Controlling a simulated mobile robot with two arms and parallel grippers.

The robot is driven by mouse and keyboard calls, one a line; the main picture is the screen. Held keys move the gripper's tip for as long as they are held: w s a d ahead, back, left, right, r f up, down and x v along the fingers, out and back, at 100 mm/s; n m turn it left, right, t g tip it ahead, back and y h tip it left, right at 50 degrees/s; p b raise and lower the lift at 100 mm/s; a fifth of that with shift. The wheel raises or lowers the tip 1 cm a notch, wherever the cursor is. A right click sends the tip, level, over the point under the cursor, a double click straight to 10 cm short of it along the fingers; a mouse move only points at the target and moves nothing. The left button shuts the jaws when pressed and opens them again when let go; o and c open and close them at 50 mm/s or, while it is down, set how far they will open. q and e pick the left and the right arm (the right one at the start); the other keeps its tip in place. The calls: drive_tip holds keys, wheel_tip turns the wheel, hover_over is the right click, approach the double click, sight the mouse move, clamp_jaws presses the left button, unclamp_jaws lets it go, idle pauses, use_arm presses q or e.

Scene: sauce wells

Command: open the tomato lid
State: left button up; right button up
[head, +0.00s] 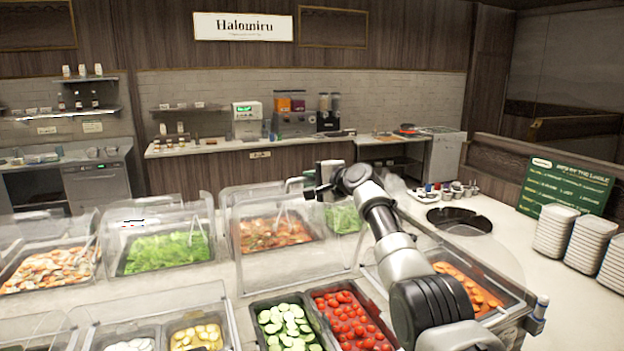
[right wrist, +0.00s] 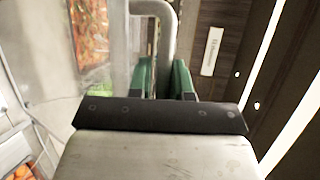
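The tomatoes (head: 352,322) lie in a dark well at the bottom centre of the head view, beside the cucumber slices (head: 287,325). A clear lid (head: 300,262) stands steeply raised behind these two wells, and the tomatoes look uncovered. My right gripper (head: 322,183) is high, at the lid's upper edge. In the right wrist view, its green fingers (right wrist: 165,80) lie on either side of a grey tubular handle (right wrist: 168,35) and look shut on it. The exact finger contact is partly hidden. My left gripper is out of view.
Clear covers stand over the lettuce (head: 167,252) and other wells at left. A carrot well (head: 468,287) is to the right, partly behind my right arm. Stacked white plates (head: 554,232) and a green sign (head: 566,185) stand on the right counter.

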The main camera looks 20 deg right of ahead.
drive_tip(key=shift+w, duration=0.1)
drive_tip(key=shift+s+d+b, duration=0.25)
drive_tip(key=shift+s+b, duration=0.15)
drive_tip(key=shift+b, duration=0.15)
drive_tip(key=b+v, duration=0.5)
drive_tip(key=v, duration=0.4)
drive_tip(key=shift+s+d+r, duration=0.1)
drive_tip(key=shift+s+d, duration=0.05)
drive_tip(key=shift+s, duration=0.2)
